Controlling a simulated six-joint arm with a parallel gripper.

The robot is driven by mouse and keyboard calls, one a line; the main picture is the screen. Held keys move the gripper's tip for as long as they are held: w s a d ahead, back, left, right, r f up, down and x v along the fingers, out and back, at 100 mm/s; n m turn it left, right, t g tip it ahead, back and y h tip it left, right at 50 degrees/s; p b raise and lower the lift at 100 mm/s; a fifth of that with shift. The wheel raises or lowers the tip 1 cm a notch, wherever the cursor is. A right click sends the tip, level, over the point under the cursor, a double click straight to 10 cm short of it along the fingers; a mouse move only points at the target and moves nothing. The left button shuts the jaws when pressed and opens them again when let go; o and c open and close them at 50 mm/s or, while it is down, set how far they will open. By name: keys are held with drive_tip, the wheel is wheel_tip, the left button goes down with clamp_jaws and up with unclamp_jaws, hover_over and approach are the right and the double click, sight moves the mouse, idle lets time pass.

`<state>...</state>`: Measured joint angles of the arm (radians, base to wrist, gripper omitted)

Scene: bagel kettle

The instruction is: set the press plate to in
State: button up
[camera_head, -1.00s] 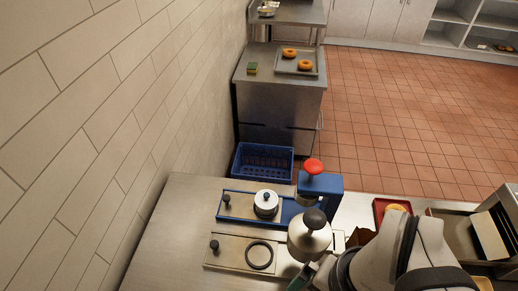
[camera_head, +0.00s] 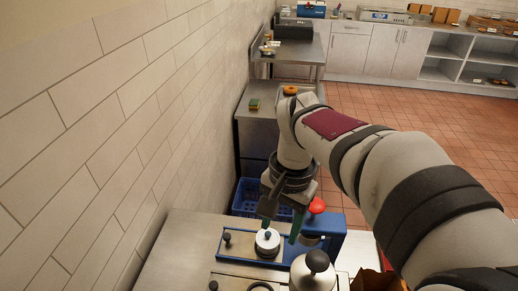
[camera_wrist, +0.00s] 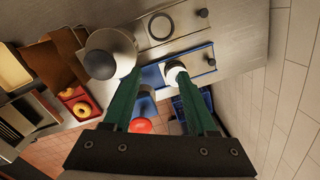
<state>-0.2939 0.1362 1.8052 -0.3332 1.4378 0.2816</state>
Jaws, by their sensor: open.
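The blue press (camera_head: 331,240) with a red knob (camera_head: 317,205) stands on the steel counter. Its blue-edged rail runs left from it and carries a metal plate (camera_head: 240,245) with a small black knob (camera_head: 227,236) at the left end. My gripper (camera_head: 282,222) is open and empty, pointing down above the white piece. In the wrist view the white piece (camera_wrist: 174,69) shows by the right green finger, which partly covers it; I cannot tell whether they touch.
A silver domed piece with a black knob (camera_head: 313,277) stands in front of the press, beside a second plate with a dark ring (camera_wrist: 160,26). A blue crate (camera_head: 247,197) is behind the counter. A tiled wall (camera_head: 100,150) rises at left. A red tray (camera_wrist: 80,104) holds bagels.

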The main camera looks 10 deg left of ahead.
drive_tip(key=w+a+f, duration=0.3)
drive_tip(key=w+a, duration=0.3)
hover_over(227, 235)
wheel_tip(227, 235, down, 5)
drive_tip(key=shift+n+h, duration=0.3)
drive_tip(key=shift+h, duration=0.1)
wheel_tip(227, 235, down, 15)
drive_tip(key=shift+s+f, duration=0.1)
drive_tip(key=shift+f, duration=0.1)
clamp_jaws()
